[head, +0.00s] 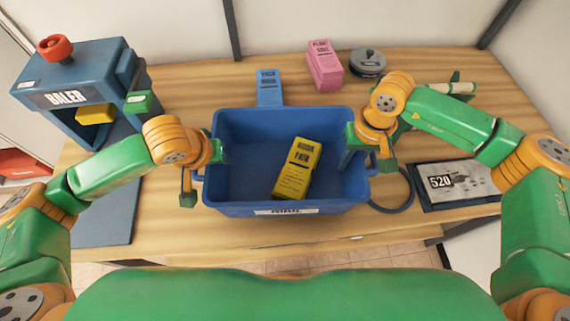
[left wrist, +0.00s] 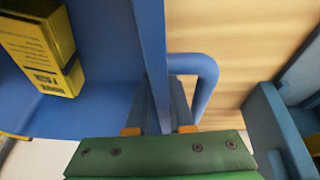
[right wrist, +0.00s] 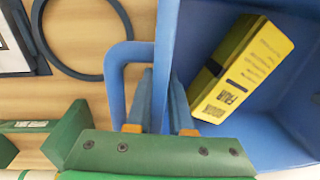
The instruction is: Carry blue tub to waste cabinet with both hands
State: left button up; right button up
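The blue tub (head: 290,207) stands upright on the wooden table with a yellow carton (head: 297,170) lying inside. My left gripper (head: 208,170) is at the tub's left side. In the left wrist view its fingers (left wrist: 159,118) sit on both sides of the tub wall, beside the handle (left wrist: 207,85), and look closed on it. My right gripper (head: 368,150) is at the tub's right side. In the right wrist view its fingers (right wrist: 163,115) also look closed on the wall beside the other handle (right wrist: 117,75). I cannot identify the waste cabinet in view.
A blue baler (head: 75,90) stands at the left. Behind the tub are a blue carton (head: 269,88), a pink carton (head: 324,65) and a round grey tin (head: 368,63). A dark ring (head: 408,200) and a framed panel (head: 455,185) lie on the right.

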pick_arm(q)
jog(key=shift+s, duration=0.1)
grip_shut()
pick_arm(e)
jog(key=shift+s, duration=0.1)
grip_shut()
pick_arm(q)
jog(key=shift+r, duration=0.1)
pick_arm(e)
jog(key=shift+r, duration=0.1)
dwell(0.7)
